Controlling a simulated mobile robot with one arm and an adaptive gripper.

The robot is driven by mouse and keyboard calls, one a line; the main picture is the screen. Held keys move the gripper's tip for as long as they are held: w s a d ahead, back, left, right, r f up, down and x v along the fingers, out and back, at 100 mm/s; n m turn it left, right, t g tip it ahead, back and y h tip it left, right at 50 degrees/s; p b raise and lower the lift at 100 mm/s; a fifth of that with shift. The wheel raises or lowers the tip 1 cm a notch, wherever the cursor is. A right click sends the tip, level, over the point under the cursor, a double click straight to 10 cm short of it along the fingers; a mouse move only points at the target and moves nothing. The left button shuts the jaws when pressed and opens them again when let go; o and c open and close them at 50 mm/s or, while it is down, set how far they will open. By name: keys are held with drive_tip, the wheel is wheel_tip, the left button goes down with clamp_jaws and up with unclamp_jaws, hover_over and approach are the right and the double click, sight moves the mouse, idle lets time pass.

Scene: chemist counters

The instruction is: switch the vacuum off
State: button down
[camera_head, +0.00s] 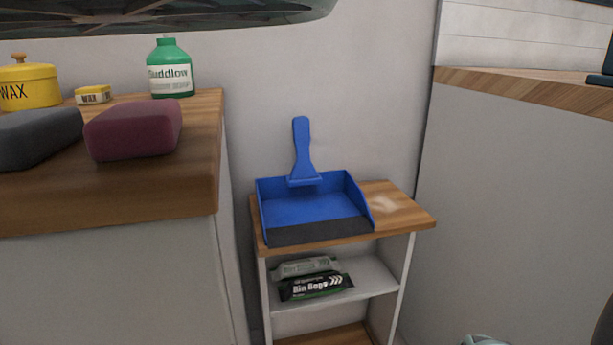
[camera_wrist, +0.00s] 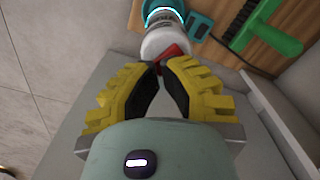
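In the wrist view, a white rounded body with dark lettering, a glowing teal ring and a red part (camera_wrist: 160,38) lies at the top; it may be the vacuum, but I cannot tell for sure. My gripper (camera_wrist: 160,67) has yellow ribbed fingers with black inner pads. Its tips are nearly together, just below the red part in the picture. Nothing clear is held between them, and I cannot tell whether they touch the red part. No vacuum is recognisable in the head view.
A green brush (camera_wrist: 272,35) lies on wood in the wrist view. In the head view, a blue dustpan (camera_head: 315,208) sits on a small shelf unit (camera_head: 408,212). A counter (camera_head: 150,205) at left holds two sponge-like blocks (camera_head: 134,130), wax tins and a green bottle (camera_head: 169,70).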

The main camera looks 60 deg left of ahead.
drive_tip(key=shift+f, duration=0.55)
drive_tip(key=shift+r, duration=0.15)
wheel_tip(320, 180, up, 7)
drive_tip(key=p, duration=0.6)
idle(0.5)
